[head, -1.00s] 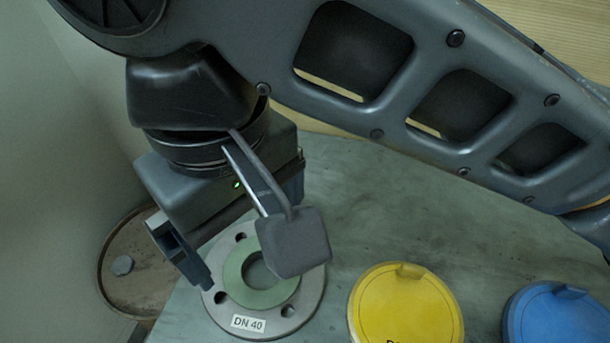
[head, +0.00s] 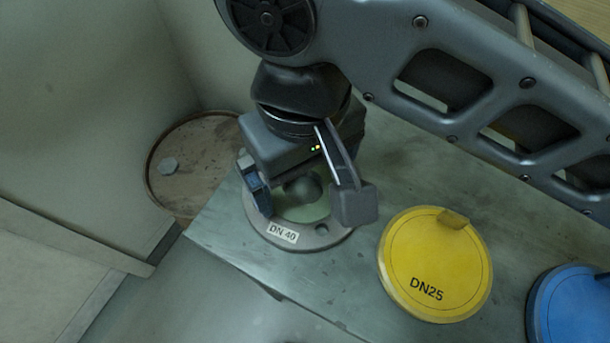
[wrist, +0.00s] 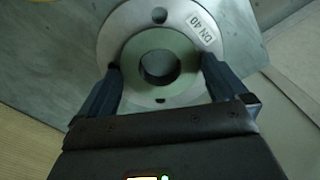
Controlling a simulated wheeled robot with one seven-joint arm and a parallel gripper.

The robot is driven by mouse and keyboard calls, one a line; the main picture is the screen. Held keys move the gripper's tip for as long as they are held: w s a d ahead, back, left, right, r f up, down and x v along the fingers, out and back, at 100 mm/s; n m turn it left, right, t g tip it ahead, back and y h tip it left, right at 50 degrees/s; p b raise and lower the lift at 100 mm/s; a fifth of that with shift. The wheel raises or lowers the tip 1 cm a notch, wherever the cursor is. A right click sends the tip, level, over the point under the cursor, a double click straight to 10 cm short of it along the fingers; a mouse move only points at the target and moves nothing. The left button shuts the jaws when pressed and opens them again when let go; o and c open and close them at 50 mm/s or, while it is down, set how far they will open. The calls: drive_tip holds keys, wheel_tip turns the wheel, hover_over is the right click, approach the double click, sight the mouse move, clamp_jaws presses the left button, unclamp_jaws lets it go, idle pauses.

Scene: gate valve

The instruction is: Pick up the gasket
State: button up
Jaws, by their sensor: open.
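The gasket (wrist: 160,38) is a flat pale green ring with a round centre hole. It lies on the grey flange (wrist: 125,22) labelled DN 40. My gripper (wrist: 162,68) is open, with one finger on each side of the gasket in the wrist view. I cannot tell whether the fingers touch it. In the head view my gripper (head: 306,205) is over the flange (head: 336,233), and its body and fingers hide much of the gasket (head: 298,213).
A yellow cap (head: 432,262) marked DN25 lies to the right on the metal bench (head: 225,240), with a blue cap (head: 570,305) beyond it. A round rusty lid (head: 205,155) is at the left, beside the wall. The bench's left edge is near the flange.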

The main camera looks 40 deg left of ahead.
drive_tip(key=shift+c, duration=0.3)
drive_tip(key=c, duration=0.8)
wheel_tip(320, 180, up, 5)
drive_tip(key=shift+f, duration=0.2)
drive_tip(key=d+r, duration=0.2)
drive_tip(key=d, duration=0.2)
drive_tip(key=w+d+r, duration=0.1)
drive_tip(key=d+r, duration=0.1)
drive_tip(key=d, duration=0.1)
drive_tip(key=d+r, duration=0.2)
drive_tip(key=d, duration=0.2)
drive_tip(key=shift+w+d+r+p, duration=0.2)
drive_tip(key=shift+d+r+p, duration=0.05)
drive_tip(key=shift+d+p, duration=0.05)
